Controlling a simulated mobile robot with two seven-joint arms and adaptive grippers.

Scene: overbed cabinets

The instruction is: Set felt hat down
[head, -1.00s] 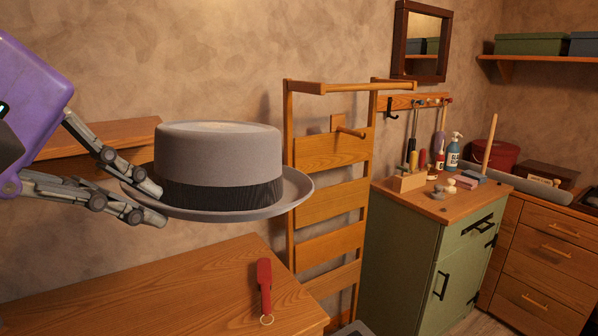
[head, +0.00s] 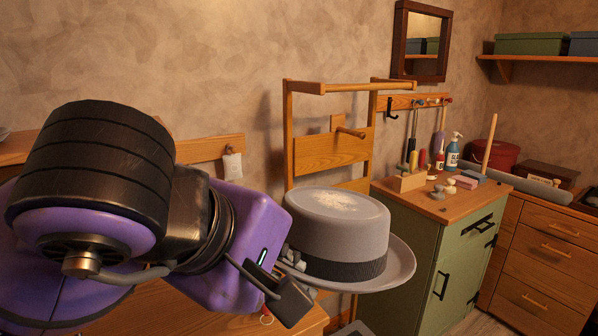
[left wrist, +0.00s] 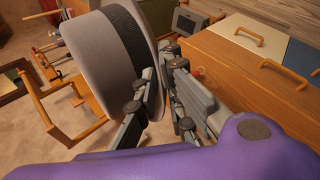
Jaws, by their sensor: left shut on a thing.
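The grey felt hat (head: 338,228) with a dark band is held in the air, brim down, in front of the wooden rack and left of the green cabinet. A pale patch shows on its crown top. My left gripper (head: 293,260) is shut on the brim at the hat's left side; its fingers are mostly hidden behind my purple wrist. In the left wrist view the hat (left wrist: 112,62) appears sideways, its brim between the fingers of the gripper (left wrist: 158,92). My right gripper is not in view.
A wooden desk (head: 150,310) lies below, largely hidden by my arm. A slatted wooden rack (head: 325,150) stands behind the hat. The green cabinet (head: 400,245) carries brushes, bottles and small items on its top (head: 425,205). A drawer chest (head: 550,265) stands at the far right.

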